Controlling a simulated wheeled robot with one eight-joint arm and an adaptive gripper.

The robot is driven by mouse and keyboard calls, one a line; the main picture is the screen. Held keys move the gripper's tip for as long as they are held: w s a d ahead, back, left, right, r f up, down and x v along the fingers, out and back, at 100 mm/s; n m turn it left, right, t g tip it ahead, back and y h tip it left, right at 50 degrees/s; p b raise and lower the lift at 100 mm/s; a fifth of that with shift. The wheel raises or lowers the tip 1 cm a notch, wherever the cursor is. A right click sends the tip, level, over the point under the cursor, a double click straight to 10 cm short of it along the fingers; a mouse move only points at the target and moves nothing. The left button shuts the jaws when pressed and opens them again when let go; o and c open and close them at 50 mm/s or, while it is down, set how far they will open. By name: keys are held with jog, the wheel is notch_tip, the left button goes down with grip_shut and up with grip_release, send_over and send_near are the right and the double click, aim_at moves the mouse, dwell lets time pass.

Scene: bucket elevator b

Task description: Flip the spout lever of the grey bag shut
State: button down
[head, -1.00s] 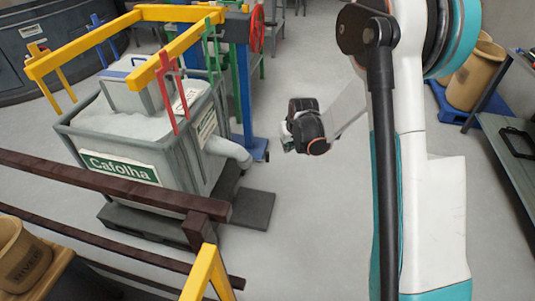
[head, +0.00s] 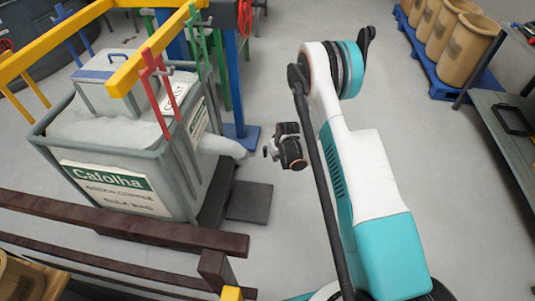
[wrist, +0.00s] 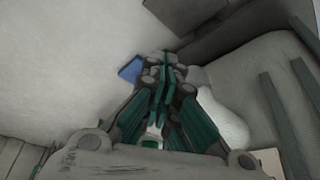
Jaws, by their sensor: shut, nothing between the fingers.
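The grey bag (head: 110,190) is a large open-topped bulk bag with a green "Cafolha" label, at the left in the head view. Its pale spout (head: 220,146) sticks out from its right side. The spout also shows in the wrist view (wrist: 226,122), right of my fingers and partly hidden behind them. I cannot make out the spout lever clearly in either view. My gripper (head: 267,151) is just right of the spout's end in the head view, with a small apparent gap. In the wrist view my gripper (wrist: 163,68) is shut and empty.
A yellow frame (head: 130,78) with red and green hangers stands over the bag. A blue post (head: 237,75) stands behind the spout. A dark flat plate (head: 250,202) lies on the floor below. Dark brown rails (head: 120,223) cross in front.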

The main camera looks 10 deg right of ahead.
dwell(0.3)
jog(key=w+a+f+b, duration=0.1)
jog(key=w+f+b, duration=0.4)
jog(key=w+f, duration=0.2)
jog(key=shift+x, duration=1.2)
jog(key=shift+s, duration=0.1)
